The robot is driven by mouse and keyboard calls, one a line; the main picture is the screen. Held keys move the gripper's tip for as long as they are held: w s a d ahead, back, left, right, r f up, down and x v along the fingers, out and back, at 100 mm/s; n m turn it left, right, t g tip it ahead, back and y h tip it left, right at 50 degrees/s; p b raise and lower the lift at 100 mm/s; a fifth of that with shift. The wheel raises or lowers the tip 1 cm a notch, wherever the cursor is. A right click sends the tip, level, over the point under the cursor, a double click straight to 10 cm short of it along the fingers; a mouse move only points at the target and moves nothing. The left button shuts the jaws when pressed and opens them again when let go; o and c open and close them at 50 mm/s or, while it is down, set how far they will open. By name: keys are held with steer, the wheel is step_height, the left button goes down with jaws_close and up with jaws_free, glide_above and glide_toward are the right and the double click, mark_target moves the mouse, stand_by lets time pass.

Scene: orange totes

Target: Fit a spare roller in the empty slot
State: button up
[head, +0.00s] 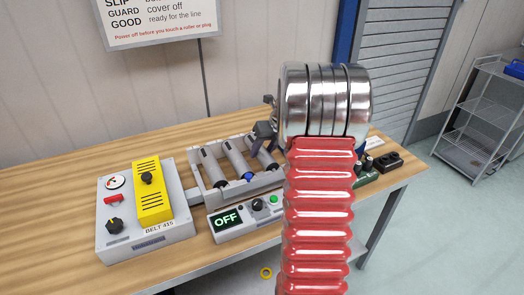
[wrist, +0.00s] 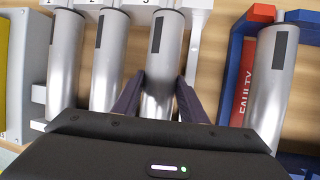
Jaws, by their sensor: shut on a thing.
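The pale roller frame (head: 216,205) stands on the bench in the head view. The wrist view shows its white rail (wrist: 38,95) and position labels 1, 2 and 3. Two silver rollers (wrist: 65,60) (wrist: 108,60) lie side by side at 1 and 2. A third silver roller (wrist: 164,50) with a dark stripe lies in line with 3. My gripper (wrist: 158,100) is shut on this third roller, with a dark finger on either side. I cannot tell whether its ends are seated. In the head view my gripper (head: 264,132) is partly hidden by my arm.
A blue and red tray (wrist: 237,60) marked FAULTY holds another silver roller (wrist: 272,75) at the right. A control box reading OFF (head: 228,219) stands in front of the frame. A grey box with a yellow cover (head: 152,190) is left. Bench space further left is clear.

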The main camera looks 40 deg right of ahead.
steer(key=o, duration=1.5)
steer(key=shift+c, duration=0.2)
steer(key=shift+f, duration=0.1)
steer(key=a+v, duration=0.1)
steer(key=v, duration=1.2)
steer(key=shift+d+r, duration=0.35)
steer(key=shift+d, duration=0.1)
steer(key=shift+s, duration=0.1)
